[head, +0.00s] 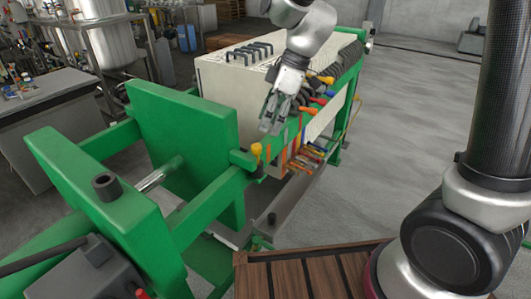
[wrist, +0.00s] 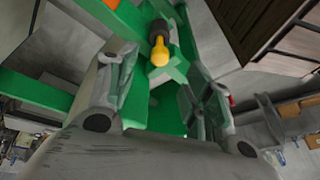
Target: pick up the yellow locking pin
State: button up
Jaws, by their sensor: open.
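The yellow locking pin (head: 257,150) stands on the green frame beside the large green plate in the head view. In the wrist view the pin (wrist: 159,50) shows its yellow end and a dark body, near the top middle. My gripper (head: 272,122) is open and empty, above and slightly right of the pin in the head view. In the wrist view the pin appears between the two fingers of my gripper (wrist: 158,78), beyond them. I see no contact between the fingers and the pin.
The green press frame (head: 205,195) holds a pale plate stack (head: 225,85). Several coloured handles (head: 310,155) line its near side, close to my gripper. A slatted wooden platform (head: 310,275) lies in front. Open grey floor (head: 425,120) is at right.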

aim_at(257, 145)
jog(key=a+f+n, duration=0.1)
jog(key=f, duration=0.1)
jog(key=a+f+n, duration=0.1)
jog(key=f, duration=0.1)
jog(key=a+f, duration=0.1)
jog(key=f, duration=0.2)
jog(key=shift+s+a+n, duration=0.15)
jog(key=shift+s+n, duration=0.1)
jog(key=shift+n, duration=0.15)
jog(key=c, duration=1.1)
